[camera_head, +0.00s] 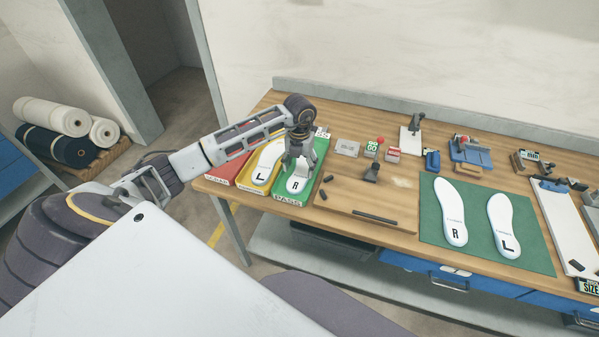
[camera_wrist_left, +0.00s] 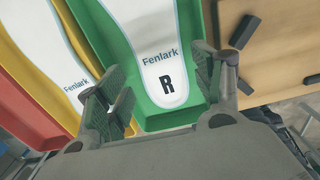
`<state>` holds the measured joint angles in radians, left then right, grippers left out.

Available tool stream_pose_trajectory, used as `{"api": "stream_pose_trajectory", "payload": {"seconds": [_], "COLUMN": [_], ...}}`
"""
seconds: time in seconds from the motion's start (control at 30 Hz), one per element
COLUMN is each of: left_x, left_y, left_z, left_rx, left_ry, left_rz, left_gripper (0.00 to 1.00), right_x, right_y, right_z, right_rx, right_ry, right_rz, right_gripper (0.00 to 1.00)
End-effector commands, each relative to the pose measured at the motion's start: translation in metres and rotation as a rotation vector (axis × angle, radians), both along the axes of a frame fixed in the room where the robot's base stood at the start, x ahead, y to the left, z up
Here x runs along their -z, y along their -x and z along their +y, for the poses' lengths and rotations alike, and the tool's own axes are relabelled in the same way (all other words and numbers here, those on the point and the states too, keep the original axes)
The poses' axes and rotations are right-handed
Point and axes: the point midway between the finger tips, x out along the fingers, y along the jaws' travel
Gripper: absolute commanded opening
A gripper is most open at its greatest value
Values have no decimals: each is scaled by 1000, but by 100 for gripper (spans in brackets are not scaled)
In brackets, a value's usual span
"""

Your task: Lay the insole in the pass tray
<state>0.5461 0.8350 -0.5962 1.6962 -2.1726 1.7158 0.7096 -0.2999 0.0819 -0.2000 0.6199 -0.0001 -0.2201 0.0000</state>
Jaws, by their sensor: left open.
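A white insole marked R (camera_head: 297,183) lies in the green pass tray (camera_head: 288,199) at the left part of the bench. In the left wrist view the insole (camera_wrist_left: 160,55) rests inside the green tray (camera_wrist_left: 180,114), with its heel towards me. My left gripper (camera_head: 299,165) is directly over this insole. In the wrist view its two fingers (camera_wrist_left: 165,95) are spread apart on either side of the heel, holding nothing. I cannot tell whether the fingers touch the tray. My right gripper is not in view.
A yellow tray (camera_head: 247,187) with an insole marked L (camera_head: 265,163) and a red tray (camera_head: 222,177) stand left of the pass tray. Two insoles lie on a green mat (camera_head: 432,225) at right. A wooden board (camera_head: 345,207) with small tools lies between.

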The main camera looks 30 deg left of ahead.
Motion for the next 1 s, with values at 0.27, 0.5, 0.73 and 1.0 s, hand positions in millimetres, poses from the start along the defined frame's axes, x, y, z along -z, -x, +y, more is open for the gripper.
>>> {"api": "stream_pose_trajectory", "payload": {"seconds": [0.27,0.5,0.73,1.0], "left_x": [-42,-71,-84,-85], "left_y": [-1,-1,0,0], "left_z": [0,1,0,0], "left_rx": [0,-1,-1,-1], "left_ry": [-1,-1,-1,-1], "left_rz": [-4,-2,0,0], "left_gripper": [67,67,67,67], "right_x": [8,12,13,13], "right_y": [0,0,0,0], "right_z": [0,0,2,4], "right_rx": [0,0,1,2], "right_ry": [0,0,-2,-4], "right_rz": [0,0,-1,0], "right_gripper": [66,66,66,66]}}
